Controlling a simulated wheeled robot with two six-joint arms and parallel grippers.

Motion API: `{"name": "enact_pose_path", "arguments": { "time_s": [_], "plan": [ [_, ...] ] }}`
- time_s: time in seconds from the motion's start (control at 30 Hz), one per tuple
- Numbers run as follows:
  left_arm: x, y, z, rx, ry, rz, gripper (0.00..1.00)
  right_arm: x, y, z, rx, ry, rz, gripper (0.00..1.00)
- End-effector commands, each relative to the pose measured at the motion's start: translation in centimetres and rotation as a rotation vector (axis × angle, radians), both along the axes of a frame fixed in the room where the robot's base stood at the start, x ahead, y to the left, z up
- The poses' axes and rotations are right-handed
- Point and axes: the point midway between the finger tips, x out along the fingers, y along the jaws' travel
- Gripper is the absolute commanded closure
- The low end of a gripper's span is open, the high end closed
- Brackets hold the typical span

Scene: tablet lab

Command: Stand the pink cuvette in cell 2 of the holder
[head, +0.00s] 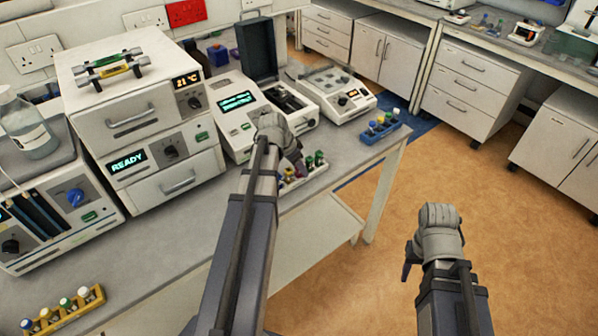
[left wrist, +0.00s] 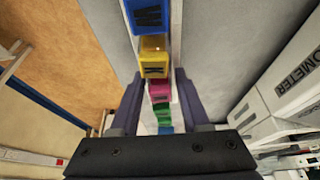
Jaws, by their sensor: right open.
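In the left wrist view, a row of coloured blocks or caps sits in a narrow white rack: blue, yellow, pink, then green ones. The pink cuvette (left wrist: 160,91) lies between the fingers of my left gripper (left wrist: 160,103). The fingers stand apart on either side of the row, with a small gap to the pink one. In the head view my left gripper (head: 292,160) is low over the white rack (head: 316,172) and partly hides it. My right gripper (head: 412,262) is open and empty above the floor.
A blue rack of vials (head: 381,126) stands right of the instrument, near the bench edge. A yellow rack of vials (head: 62,312) is at the front left. A white two-tier unit (head: 140,120) stands left. Bare bench lies left of my left arm.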

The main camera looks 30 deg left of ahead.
Motion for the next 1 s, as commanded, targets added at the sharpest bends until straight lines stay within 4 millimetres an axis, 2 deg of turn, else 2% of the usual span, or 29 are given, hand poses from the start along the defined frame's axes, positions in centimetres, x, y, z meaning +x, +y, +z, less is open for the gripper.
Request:
{"name": "enact_pose_path", "arguments": {
  "time_s": [0.03, 0.4, 0.83, 1.0],
  "plan": [
    [-0.01, -0.01, 0.0, 0.0, 0.0, 0.0, 0.61, 0.0, 0.0, 0.0, 0.0, 0.0, 0.0, 0.5],
    [-0.01, 0.0, 0.0, 0.0, 0.0, 0.0, 1.0, 0.0, 0.0, -0.01, 0.0, 0.0, 0.0, 0.5],
    [-0.01, 0.0, 0.04, 0.0, 0.0, 0.0, 1.0, 0.0, 0.0, 0.04, 0.0, 0.0, 0.0, 0.5],
    [-0.01, 0.0, 0.67, 0.0, 0.0, 0.0, 1.0, 0.0, 0.0, 0.67, 0.0, 0.0, 0.0, 0.5]
  ]
}}
